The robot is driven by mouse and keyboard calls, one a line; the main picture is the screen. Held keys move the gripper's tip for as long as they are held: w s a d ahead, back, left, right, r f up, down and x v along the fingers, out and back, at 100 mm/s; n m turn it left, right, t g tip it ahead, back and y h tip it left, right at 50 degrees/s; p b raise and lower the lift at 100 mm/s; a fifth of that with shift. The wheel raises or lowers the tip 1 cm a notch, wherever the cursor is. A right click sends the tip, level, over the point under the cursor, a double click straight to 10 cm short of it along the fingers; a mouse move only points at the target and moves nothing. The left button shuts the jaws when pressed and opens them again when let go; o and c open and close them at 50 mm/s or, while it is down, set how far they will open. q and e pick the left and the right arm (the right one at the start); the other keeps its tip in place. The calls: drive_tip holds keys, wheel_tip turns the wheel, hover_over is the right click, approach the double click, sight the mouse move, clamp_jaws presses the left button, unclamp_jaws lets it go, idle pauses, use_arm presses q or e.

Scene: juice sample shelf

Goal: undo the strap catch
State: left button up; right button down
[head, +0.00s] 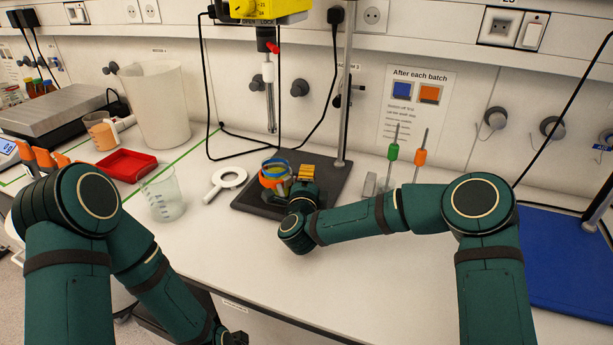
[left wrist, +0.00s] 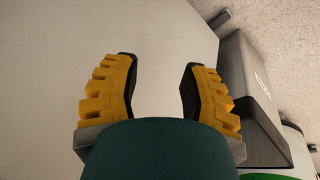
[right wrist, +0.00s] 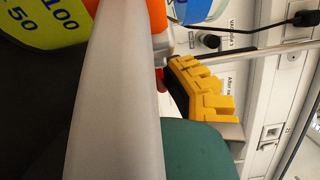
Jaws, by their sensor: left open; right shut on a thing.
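A vessel (head: 276,170) with a blue rim stands on the dark stand base under the stirrer. An orange strap (head: 271,183) runs around it. In the right wrist view the vessel's yellow-green scale (right wrist: 40,22) and the orange strap (right wrist: 148,12) are very close. My right gripper (head: 303,174) is at the vessel's right side, shut on what looks like the strap catch; the grip is mostly hidden. A pale grey bar (right wrist: 115,100), close to the camera, covers much of that view. My left gripper (left wrist: 160,78) is open and empty, low at the bench's front edge.
The yellow stirrer (head: 262,8) and its shaft hang above the stand base (head: 252,204); a rod (head: 345,90) rises behind. The front bench is clear.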

idle(0.5)
drive_tip(key=c, duration=1)
unclamp_jaws()
drive_tip(key=shift+c, duration=0.2)
drive_tip(key=s, duration=0.4)
drive_tip(key=s+a, duration=0.1)
drive_tip(key=s, duration=0.7)
drive_tip(key=shift+a+f, duration=0.2)
drive_tip(key=shift+a, duration=0.1)
drive_tip(key=shift+w, duration=0.1)
